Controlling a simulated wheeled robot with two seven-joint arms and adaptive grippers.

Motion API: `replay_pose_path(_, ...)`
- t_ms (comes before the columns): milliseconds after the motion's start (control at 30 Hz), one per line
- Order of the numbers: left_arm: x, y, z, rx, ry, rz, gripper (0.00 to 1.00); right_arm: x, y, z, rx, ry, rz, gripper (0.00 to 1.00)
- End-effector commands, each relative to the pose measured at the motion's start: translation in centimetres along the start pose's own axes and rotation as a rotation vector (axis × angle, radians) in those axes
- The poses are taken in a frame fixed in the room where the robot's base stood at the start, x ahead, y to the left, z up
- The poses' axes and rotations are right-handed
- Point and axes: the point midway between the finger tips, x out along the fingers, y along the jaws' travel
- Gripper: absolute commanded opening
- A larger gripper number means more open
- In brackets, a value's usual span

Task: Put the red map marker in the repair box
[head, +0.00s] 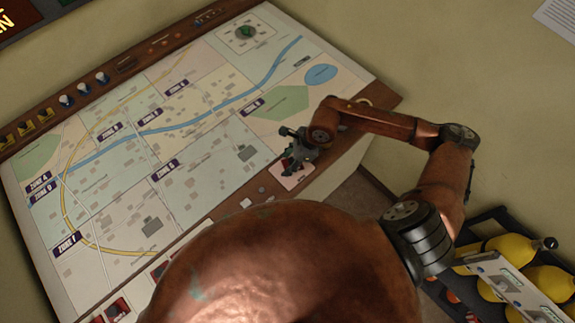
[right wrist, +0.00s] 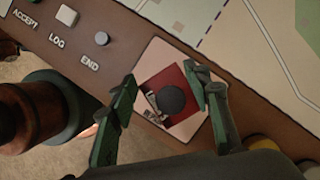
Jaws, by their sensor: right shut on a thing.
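The red map marker (right wrist: 157,80) is a red square piece with a dark round knob on top. In the right wrist view it lies between the two green-grey fingers of my right gripper (right wrist: 160,97), above a pale square pad (right wrist: 191,126) on the console's brown edge. The gripper is shut on it. In the head view my right gripper (head: 290,163) is at the console's front edge, and the marker is mostly hidden by it. I cannot tell whether the marker touches the pad. I cannot make out a repair box for certain. My left gripper is not in view.
The map board (head: 195,140) fills the console top. Yellow markers (head: 27,128) and pale knobs line its far edge. Another red piece (head: 118,309) is at the lower left. A black rack with yellow cylinders (head: 513,247) is at the lower right. ACCEPT, LOG and END buttons (right wrist: 67,16) are nearby.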

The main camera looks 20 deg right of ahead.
Motion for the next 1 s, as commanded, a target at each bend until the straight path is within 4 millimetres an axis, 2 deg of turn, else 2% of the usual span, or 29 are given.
replay_pose_path(200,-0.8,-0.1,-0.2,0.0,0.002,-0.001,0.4,2.7,0.0,-1.1,0.003,0.001,0.002,0.16)
replay_pose_path(533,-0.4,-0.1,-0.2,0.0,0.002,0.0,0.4,3.1,0.0,-1.4,0.0,0.001,0.001,0.16)
replay_pose_path(567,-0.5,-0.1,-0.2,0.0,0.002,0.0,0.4,3.1,0.0,-1.4,0.001,0.001,0.001,0.46)
replay_pose_path(800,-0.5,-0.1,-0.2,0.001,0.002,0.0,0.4,3.0,0.0,-1.3,0.001,0.001,0.001,0.63)
replay_pose_path(1000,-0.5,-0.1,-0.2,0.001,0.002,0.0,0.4,3.0,0.0,-1.3,0.001,0.001,0.001,0.63)
